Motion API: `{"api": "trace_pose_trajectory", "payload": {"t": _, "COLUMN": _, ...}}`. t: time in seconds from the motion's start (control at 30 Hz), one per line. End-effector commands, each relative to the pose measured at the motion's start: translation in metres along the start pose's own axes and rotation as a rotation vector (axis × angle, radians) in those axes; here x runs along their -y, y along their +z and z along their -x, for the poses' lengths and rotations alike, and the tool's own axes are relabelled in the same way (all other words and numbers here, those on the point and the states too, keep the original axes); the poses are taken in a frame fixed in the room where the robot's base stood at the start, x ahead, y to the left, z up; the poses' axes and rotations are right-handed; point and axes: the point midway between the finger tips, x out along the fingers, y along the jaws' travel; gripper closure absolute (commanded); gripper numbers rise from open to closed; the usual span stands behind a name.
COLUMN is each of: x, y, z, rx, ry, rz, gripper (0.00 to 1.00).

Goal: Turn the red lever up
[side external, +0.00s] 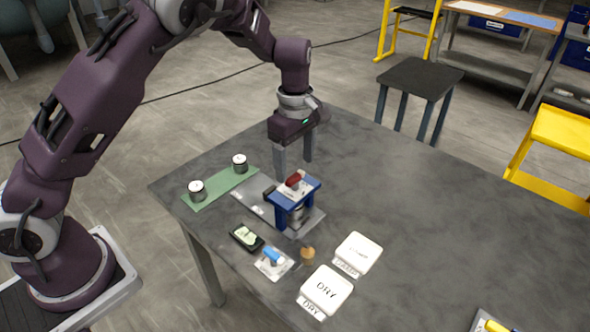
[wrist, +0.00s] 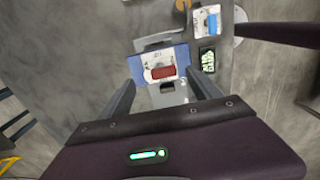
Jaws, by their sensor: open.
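The red lever (side external: 294,179) sits on top of a small blue press frame (side external: 309,189) on the table. In the wrist view the red lever (wrist: 163,72) lies across a pale plate on the blue frame (wrist: 138,70), between my fingers. A metal cylinder (side external: 296,213) stands under the frame. My gripper (side external: 294,170) is open and empty, fingers pointing down, just behind and above the press. In the wrist view my gripper's two fingers (wrist: 164,92) are spread on either side of the frame's near edge. I cannot tell if they touch it.
A green mat (side external: 215,190) with two metal cylinders is left of the press. In front lie a dark display (side external: 246,237), a card with a blue item (side external: 273,261) and a small brown object (side external: 307,256). White DRY (side external: 326,288) and second (side external: 359,252) blocks stand front right.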

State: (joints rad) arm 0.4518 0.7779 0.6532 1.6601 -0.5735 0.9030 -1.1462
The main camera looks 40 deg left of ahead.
Motion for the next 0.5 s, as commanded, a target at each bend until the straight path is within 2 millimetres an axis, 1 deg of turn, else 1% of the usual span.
{"api": "trace_pose_trajectory", "payload": {"t": 0.03, "x": 0.001, "y": 0.0, "z": -0.009, "rx": -0.001, "ry": -0.004, "rz": 0.001, "gripper": 0.27}}
{"api": "trace_pose_trajectory", "payload": {"t": 0.17, "x": 0.001, "y": 0.0, "z": -0.024, "rx": -0.001, "ry": -0.002, "rz": -0.001, "gripper": 0.27}}
{"api": "trace_pose_trajectory", "payload": {"t": 0.27, "x": 0.0, "y": 0.0, "z": -0.028, "rx": 0.0, "ry": -0.001, "rz": -0.001, "gripper": 0.27}}
{"api": "trace_pose_trajectory", "payload": {"t": 0.43, "x": 0.0, "y": 0.0, "z": -0.028, "rx": 0.001, "ry": 0.0, "rz": -0.002, "gripper": 0.27}}
{"api": "trace_pose_trajectory", "payload": {"t": 0.47, "x": 0.001, "y": 0.0, "z": -0.027, "rx": 0.001, "ry": 0.0, "rz": -0.002, "gripper": 0.31}}
{"api": "trace_pose_trajectory", "payload": {"t": 0.5, "x": 0.001, "y": 0.0, "z": -0.027, "rx": 0.001, "ry": 0.0, "rz": -0.002, "gripper": 0.39}}
